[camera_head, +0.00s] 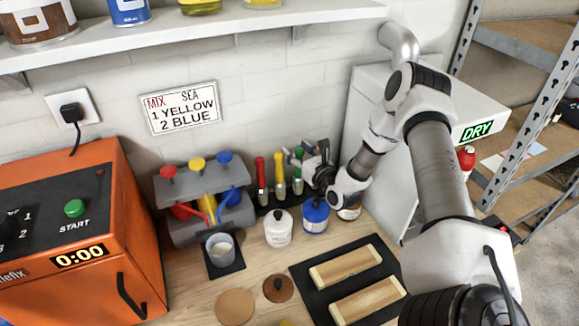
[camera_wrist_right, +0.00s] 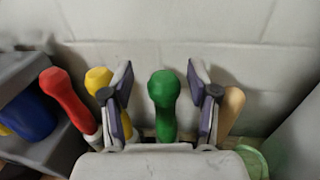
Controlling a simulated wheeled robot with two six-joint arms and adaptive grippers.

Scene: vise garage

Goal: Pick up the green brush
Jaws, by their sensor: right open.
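The green brush stands upright in a row of brushes against the back wall. Its green handle (camera_wrist_right: 164,92) is in the middle of the right wrist view; in the head view its green top (camera_head: 298,152) shows just by my right gripper (camera_head: 304,158). My right gripper is open, and its two fingers (camera_wrist_right: 160,100) stand on either side of the green handle with a visible gap on both sides. The brush's lower part is hidden in the wrist view. My left gripper is not in view.
Red (camera_head: 261,172) and yellow (camera_head: 279,170) handles stand left of the green one; a beige handle (camera_wrist_right: 232,108) is close outside the right finger. White (camera_head: 278,229) and blue (camera_head: 315,217) jars stand in front. A white DRY box (camera_head: 378,105) is right.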

